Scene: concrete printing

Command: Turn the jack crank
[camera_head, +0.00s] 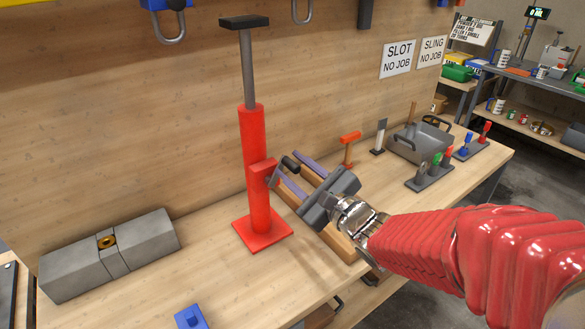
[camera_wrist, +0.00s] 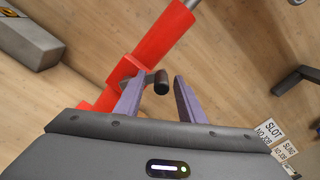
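The red jack (camera_head: 255,170) stands upright on a square base on the wooden bench, with a grey post and a dark flat head on top. It also shows in the wrist view (camera_wrist: 152,45). Its crank has a dark handle knob (camera_head: 290,163), which shows between the finger ends in the wrist view (camera_wrist: 161,82). My gripper (camera_head: 283,174) reaches in from the right beside the jack. Its two purple fingers (camera_wrist: 157,97) are apart, one on each side of the knob, with gaps visible. Whether either finger touches the crank is hard to tell.
A grey block with a brass-coloured ring (camera_head: 107,241) lies left of the jack. A blue piece (camera_head: 190,317) is at the front edge. A red-topped hammer (camera_head: 349,140), a grey tray (camera_head: 420,143) and a tool rack (camera_head: 432,174) stand to the right. The wooden back panel rises behind.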

